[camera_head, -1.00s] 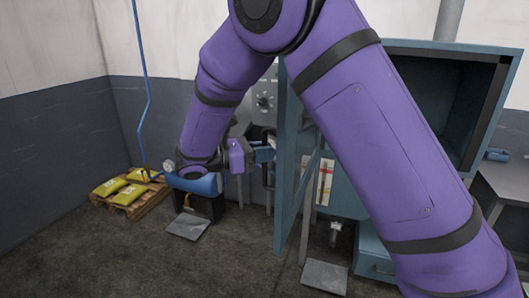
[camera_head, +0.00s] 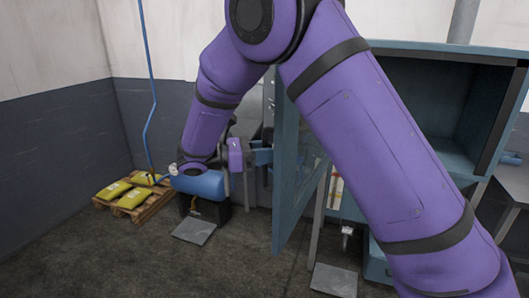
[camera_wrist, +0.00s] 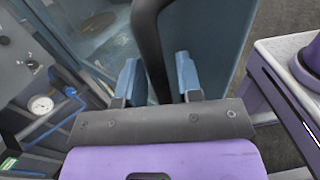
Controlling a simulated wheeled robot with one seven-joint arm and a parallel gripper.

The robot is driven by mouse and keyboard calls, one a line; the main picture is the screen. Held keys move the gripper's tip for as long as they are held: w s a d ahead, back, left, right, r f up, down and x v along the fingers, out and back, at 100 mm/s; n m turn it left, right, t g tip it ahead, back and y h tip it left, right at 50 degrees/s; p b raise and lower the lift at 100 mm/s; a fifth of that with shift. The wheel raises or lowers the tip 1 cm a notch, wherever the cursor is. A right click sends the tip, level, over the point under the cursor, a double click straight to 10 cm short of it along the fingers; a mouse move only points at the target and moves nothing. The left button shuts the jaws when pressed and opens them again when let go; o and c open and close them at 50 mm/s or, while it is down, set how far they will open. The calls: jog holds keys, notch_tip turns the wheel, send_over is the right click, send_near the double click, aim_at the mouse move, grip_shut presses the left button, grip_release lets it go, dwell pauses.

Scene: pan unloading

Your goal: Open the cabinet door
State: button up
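The teal cabinet door (camera_head: 291,180) stands swung out from the cabinet (camera_head: 420,46), seen nearly edge-on left of the dark cabinet opening. In the wrist view the door's blue-grey face (camera_wrist: 215,35) fills the upper middle. A thick black curved handle (camera_wrist: 147,35) runs down between the two blue fingers of my gripper (camera_wrist: 158,78). The fingers are close on both sides of the handle and appear to hold it. In the head view my gripper (camera_head: 263,157) is at the door's left side, and the handle is mostly hidden there.
A pallet with yellow bags (camera_head: 132,198) lies on the floor at left. A blue tank (camera_head: 198,183) stands beside it. A table stands at right.

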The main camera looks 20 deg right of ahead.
jog(key=shift+o, duration=0.4)
jog(key=w+a, duration=0.1)
jog(key=a, duration=0.9)
jog(key=shift+a, duration=0.35)
